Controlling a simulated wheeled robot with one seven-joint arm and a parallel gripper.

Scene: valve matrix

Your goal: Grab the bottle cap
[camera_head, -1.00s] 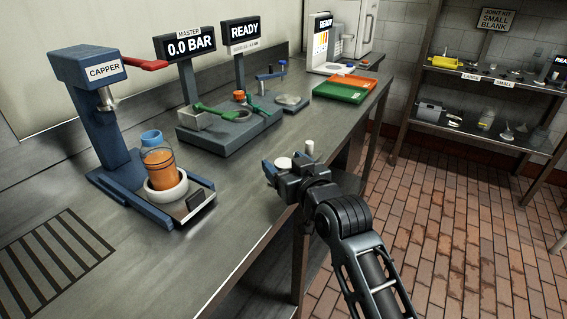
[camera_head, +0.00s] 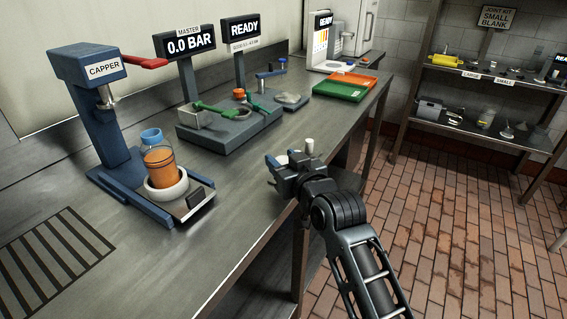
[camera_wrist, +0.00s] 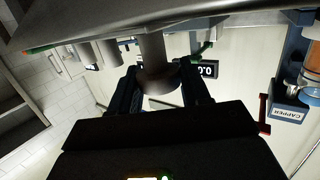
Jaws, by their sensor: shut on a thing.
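My gripper (camera_head: 282,164) is over the front edge of the bench, with its jaws closed around a round piece. In the wrist view, which is upside down, this greyish piece (camera_wrist: 158,82) has a wide round end between the two dark fingers and a narrower stem towards the bench. I take it for the bottle cap, but its shade and the fingers hide its detail. In the head view only a pale bit of it shows. An orange-filled bottle (camera_head: 160,167) stands in the white cup of the blue capper (camera_head: 103,130), left of my gripper.
Further back on the bench are a valve fixture (camera_head: 232,128) with green handles and orange and green trays (camera_head: 342,90). A shelf rack (camera_head: 488,100) stands at the right.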

